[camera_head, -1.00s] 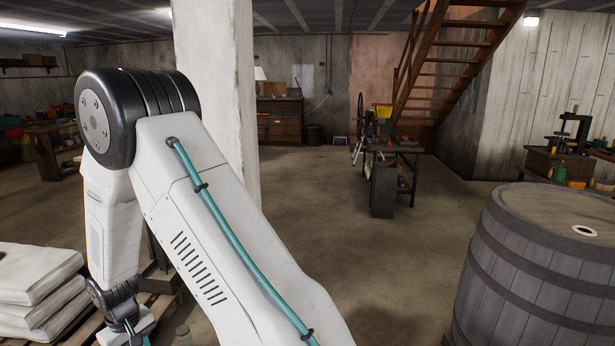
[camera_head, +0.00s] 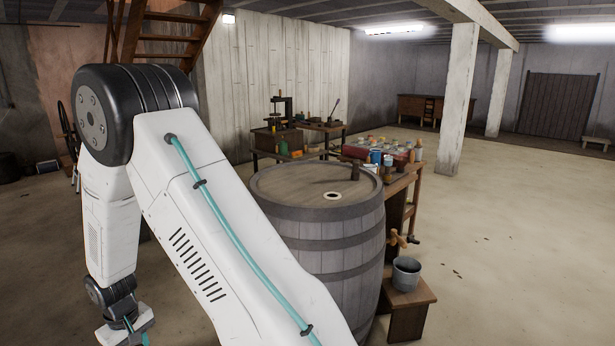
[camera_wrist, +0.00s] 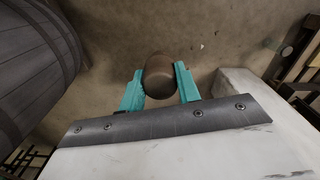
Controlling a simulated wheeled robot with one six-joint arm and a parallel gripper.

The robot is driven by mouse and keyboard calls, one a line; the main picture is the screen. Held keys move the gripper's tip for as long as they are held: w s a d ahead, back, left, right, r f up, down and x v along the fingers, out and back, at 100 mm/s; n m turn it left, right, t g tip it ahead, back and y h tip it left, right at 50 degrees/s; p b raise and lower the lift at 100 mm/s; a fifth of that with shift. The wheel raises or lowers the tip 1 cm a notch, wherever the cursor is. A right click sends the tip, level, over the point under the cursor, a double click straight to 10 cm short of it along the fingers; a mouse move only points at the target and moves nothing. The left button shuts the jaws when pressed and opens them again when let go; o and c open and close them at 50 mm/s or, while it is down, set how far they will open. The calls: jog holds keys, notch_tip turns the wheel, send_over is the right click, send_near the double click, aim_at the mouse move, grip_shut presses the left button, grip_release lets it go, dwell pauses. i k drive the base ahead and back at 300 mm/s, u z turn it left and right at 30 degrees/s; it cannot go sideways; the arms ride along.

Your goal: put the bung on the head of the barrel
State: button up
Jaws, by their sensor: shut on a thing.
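The barrel (camera_head: 320,262) is grey, banded and upright, right of my arm in the head view. Its head (camera_head: 285,186) has a pale-ringed hole (camera_head: 332,196) near the front edge. Its side also fills the left of the wrist view (camera_wrist: 35,65). My gripper (camera_wrist: 158,74) is shut on a brown rounded bung (camera_wrist: 159,80), held between teal fingers above the floor and apart from the barrel. In the head view only part of my gripper shows at the bottom left, and the bung cannot be seen there.
A brown mallet-like thing (camera_head: 352,168) is at the far right of the barrel's head. A bench with jars (camera_head: 400,180) stands behind. A metal bucket (camera_head: 407,273) sits on a low stool (camera_head: 408,310) at the barrel's right.

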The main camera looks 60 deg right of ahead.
aim_at(291, 183)
jog(key=z, duration=1.55)
